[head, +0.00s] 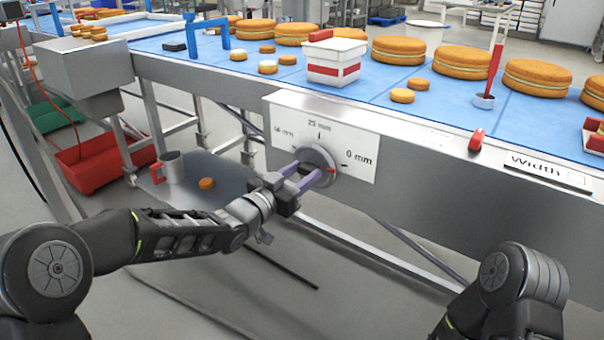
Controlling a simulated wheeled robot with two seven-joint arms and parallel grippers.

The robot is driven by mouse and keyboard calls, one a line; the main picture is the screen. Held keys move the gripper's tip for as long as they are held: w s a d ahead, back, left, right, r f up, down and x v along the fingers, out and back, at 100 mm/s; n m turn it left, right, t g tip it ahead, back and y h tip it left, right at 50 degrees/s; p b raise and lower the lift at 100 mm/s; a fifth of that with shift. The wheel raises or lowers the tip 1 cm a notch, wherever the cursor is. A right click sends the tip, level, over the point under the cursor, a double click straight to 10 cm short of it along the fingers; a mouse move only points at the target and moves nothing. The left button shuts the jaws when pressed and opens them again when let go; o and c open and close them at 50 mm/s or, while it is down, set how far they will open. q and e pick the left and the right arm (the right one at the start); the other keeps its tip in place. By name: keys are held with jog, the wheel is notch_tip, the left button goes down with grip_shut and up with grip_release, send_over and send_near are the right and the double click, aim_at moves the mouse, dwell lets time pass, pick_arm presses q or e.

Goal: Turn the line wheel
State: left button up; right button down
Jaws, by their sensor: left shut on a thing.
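The line wheel (318,160) is a round grey knob on a white dial plate (350,133) on the front side of the conveyor. The plate reads 25 mm at the top and 0 mm at the right; the left label is hard to read. A red mark shows on the knob's right side. My left gripper (308,176) has purple fingers and is shut on the knob, reaching it from the lower left. The fingers hide part of the knob. My right arm (510,285) shows at the lower right; its gripper is out of view.
The blue belt (220,78) carries several filled rounds (399,50), a white tub with a red band (335,62) and a blue bracket (206,38). A red switch (477,139) and a Width label (545,168) sit right of the dial. Below left are a red crate (95,162) and a grey shelf with a mug (172,167).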

pick_arm(q)
jog(key=c, duration=0.3)
jog(key=shift+n, duration=0.3)
jog(key=n+p, duration=0.1)
jog(key=n, duration=0.2)
jog(key=shift+a+p, duration=0.1)
jog(key=shift+p, duration=0.2)
jog(key=n+p, duration=0.1)
jog(key=n, duration=0.2)
jog(key=shift+w+n, duration=0.1)
jog(key=shift+n, duration=0.3)
jog(key=n+p, duration=0.1)
jog(key=n, duration=0.3)
jog(key=shift+a+f+n+p, duration=0.1)
jog(key=shift+a+n+p, duration=0.05)
jog(key=shift+n+p, duration=0.2)
jog(key=shift+f+n+p, duration=0.1)
jog(key=shift+n+p, duration=0.2)
jog(key=shift+n, duration=1.05)
